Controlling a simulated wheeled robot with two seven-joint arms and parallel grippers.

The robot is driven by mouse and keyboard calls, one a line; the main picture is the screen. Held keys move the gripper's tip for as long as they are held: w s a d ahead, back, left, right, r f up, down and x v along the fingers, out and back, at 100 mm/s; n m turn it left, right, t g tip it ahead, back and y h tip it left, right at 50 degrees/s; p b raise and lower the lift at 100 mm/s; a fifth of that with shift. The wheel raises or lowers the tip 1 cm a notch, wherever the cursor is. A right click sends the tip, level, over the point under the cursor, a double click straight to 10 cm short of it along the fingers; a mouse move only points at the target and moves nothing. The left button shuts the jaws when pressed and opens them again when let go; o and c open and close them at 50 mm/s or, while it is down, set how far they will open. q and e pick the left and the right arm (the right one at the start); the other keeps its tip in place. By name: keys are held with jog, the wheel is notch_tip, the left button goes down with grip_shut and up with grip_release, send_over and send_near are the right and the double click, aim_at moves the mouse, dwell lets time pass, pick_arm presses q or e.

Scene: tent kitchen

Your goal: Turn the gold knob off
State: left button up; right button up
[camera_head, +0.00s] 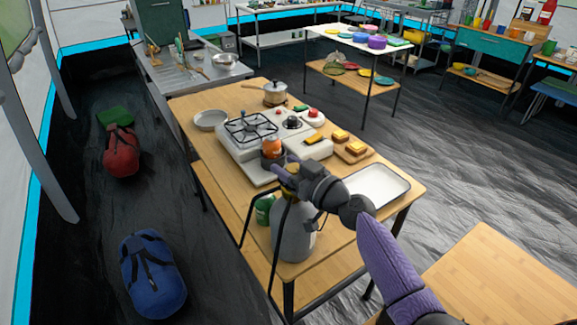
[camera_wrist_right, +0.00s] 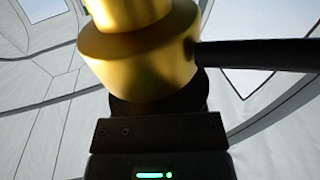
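The gold knob and valve (camera_head: 290,169) sit on top of a grey gas bottle (camera_head: 295,232) at the near left part of the wooden table. In the right wrist view the gold knob (camera_wrist_right: 140,55) fills the upper middle, very close, with a black hose or stem leaving it to the right. My right gripper (camera_head: 300,180) is at the top of the bottle, right at the gold part, and hides some of it. Its dark body shows below the knob in the wrist view. I cannot make out its fingertips or whether they grip the knob. My left gripper is not in view.
A gas stove (camera_head: 250,128) stands behind the bottle, with an orange can (camera_head: 271,146) at its front. A white tray (camera_head: 378,184) lies to the right, near my right arm. A green can (camera_head: 264,209) stands left of the bottle. A black hose hangs beside it.

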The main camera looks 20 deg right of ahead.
grip_shut()
